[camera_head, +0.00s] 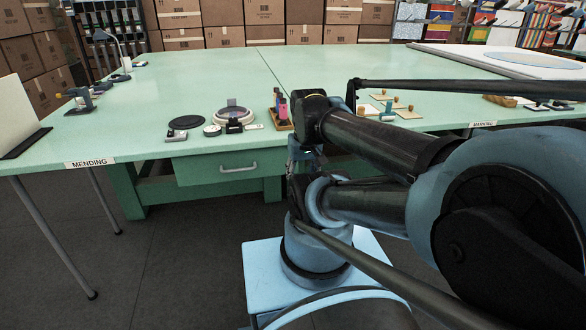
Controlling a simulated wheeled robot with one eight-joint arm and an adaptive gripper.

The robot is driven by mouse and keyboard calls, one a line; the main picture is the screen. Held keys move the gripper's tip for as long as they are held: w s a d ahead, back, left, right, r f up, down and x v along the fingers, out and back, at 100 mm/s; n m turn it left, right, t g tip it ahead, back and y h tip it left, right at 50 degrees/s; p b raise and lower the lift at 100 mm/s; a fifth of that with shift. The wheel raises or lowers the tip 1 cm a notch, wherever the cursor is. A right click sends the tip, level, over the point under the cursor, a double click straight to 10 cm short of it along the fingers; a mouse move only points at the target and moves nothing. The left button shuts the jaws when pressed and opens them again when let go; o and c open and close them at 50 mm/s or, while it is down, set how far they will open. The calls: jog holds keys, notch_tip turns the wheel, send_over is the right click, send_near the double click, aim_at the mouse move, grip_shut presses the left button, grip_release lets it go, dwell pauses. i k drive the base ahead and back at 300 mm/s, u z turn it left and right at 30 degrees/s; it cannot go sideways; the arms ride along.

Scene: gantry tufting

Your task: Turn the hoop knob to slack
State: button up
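A small round hoop (232,114) with a pale rim lies flat near the front edge of the green table (190,70). A dark block-like part (234,127) sits at the hoop's front; it may be the knob, but it is too small to tell its setting. My gripper (302,158) hangs at the end of my folded arm, in front of the table edge and to the right of the hoop. It is apart from the hoop. Its fingers are small and partly hidden by my arm, so their opening does not show.
A dark disc (186,122) and a small round tin (212,130) lie left of the hoop. A drawer with a handle (238,169) is below.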

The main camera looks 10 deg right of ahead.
aim_at(233, 121)
jog(key=u, duration=0.45)
jog(key=k, duration=1.4)
jog(key=z, duration=0.4)
jog(key=i, duration=1)
